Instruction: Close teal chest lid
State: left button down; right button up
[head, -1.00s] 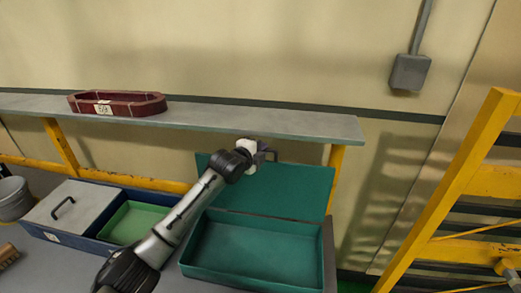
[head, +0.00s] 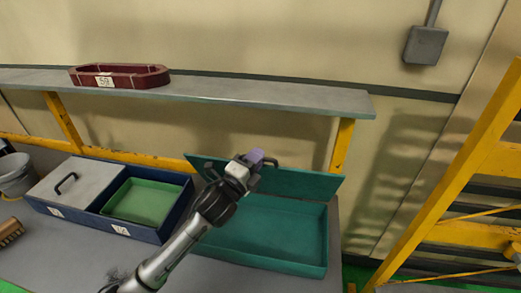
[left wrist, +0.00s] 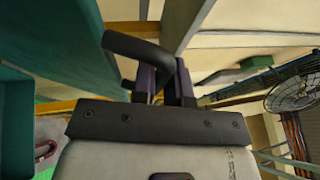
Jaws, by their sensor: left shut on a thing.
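The teal chest (head: 262,262) stands open on the grey workbench, and its inside looks empty. My left gripper (head: 254,159) is at the lid's upper edge, shut on the dark lid handle (head: 270,163). In the left wrist view the purple fingers (left wrist: 164,84) close around the dark bent handle (left wrist: 135,46). My left arm hides the chest's left front part. My right gripper is not in view.
A blue box (head: 150,234) with a green tray (head: 143,201) and a grey handled lid (head: 72,187) stands left of the chest. A shelf (head: 250,95) runs behind, carrying a dark red tray (head: 120,77). A yellow frame (head: 440,185) stands at the right.

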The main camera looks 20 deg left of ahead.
pick_arm(q)
jog(key=shift+m+t+h, duration=0.4)
jog(key=shift+t, duration=0.3)
jog(key=shift+s+d+f+b, duration=0.1)
jog(key=shift+s+f+b, duration=0.25)
jog(key=shift+s, duration=0.25)
jog(key=shift+s+d+f+b, duration=0.1)
jog(key=shift+s+f+b, duration=0.25)
jog(key=shift+s, duration=0.2)
jog(key=shift+s+f+b, duration=0.25)
jog(key=shift+s+b, duration=0.2)
jog(key=shift+s, duration=0.15)
jog(key=c, duration=1.2)
grip_release()
jog(key=shift+o, duration=0.2)
jog(key=v, duration=1.3)
jog(key=shift+s+a, duration=0.15)
jog(key=shift+s, duration=0.2)
jog(key=shift+f, duration=0.1)
jog(key=shift+c, duration=0.4)
